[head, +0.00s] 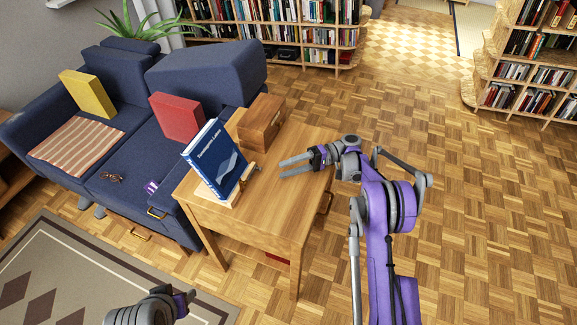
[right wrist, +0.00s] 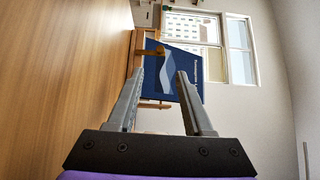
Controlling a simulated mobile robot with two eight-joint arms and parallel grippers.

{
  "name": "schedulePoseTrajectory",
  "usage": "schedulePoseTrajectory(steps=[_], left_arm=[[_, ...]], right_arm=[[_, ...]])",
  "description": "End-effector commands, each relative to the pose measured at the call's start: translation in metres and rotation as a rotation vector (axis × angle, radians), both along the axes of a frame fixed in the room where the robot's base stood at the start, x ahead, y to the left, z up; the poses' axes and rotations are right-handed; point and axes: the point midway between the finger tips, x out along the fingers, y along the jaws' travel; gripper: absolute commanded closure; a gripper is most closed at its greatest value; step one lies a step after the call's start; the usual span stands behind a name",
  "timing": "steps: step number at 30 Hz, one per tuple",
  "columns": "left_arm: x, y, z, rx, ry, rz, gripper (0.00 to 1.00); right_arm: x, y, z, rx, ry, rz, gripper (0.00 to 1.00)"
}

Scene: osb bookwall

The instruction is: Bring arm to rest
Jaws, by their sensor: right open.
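My right gripper (head: 283,167) is open and empty above the wooden side table (head: 282,207). Its fingers point left toward a blue book (head: 214,160), with a gap between them. The book leans upright on a small wooden stand (head: 231,201) on the table. In the right wrist view the open fingers (right wrist: 157,88) have the blue book (right wrist: 176,75) beyond them, with nothing held between. Part of my left arm with its gripper (head: 178,300) shows at the bottom left; its fingers cannot be made out.
A wooden box (head: 262,122) stands at the table's back. A blue sofa (head: 140,135) with yellow (head: 88,94) and red (head: 177,118) cushions is left of the table. Bookshelves (head: 275,35) line the back. The parquet floor (head: 480,200) on the right is clear.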

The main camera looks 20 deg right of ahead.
Motion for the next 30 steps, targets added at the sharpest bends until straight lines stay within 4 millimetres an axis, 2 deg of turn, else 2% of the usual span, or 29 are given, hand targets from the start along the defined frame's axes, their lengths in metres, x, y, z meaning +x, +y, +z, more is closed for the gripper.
schedulePoseTrajectory(steps=[11, 14, 17, 23, 30], left_arm=[[0.000, 0.000, 0.000, 0.000, 0.000, 0.000, 0.50], [0.000, 0.000, 0.002, 0.000, -0.001, 0.000, 0.50], [0.001, 0.000, 0.007, 0.000, -0.002, 0.000, 0.50], [0.003, 0.000, 0.020, 0.000, -0.007, 0.000, 0.50], [0.005, 0.000, 0.035, 0.000, -0.012, 0.000, 0.50]], right_arm=[[0.000, 0.001, 0.002, -0.004, 0.001, -0.001, 0.49], [0.000, 0.008, 0.011, -0.036, 0.012, -0.009, 0.49], [-0.003, 0.021, 0.031, -0.118, 0.034, -0.032, 0.49], [-0.028, 0.051, 0.072, -0.374, 0.074, -0.110, 0.49], [-0.084, 0.064, 0.104, -0.689, 0.056, -0.207, 0.49]])
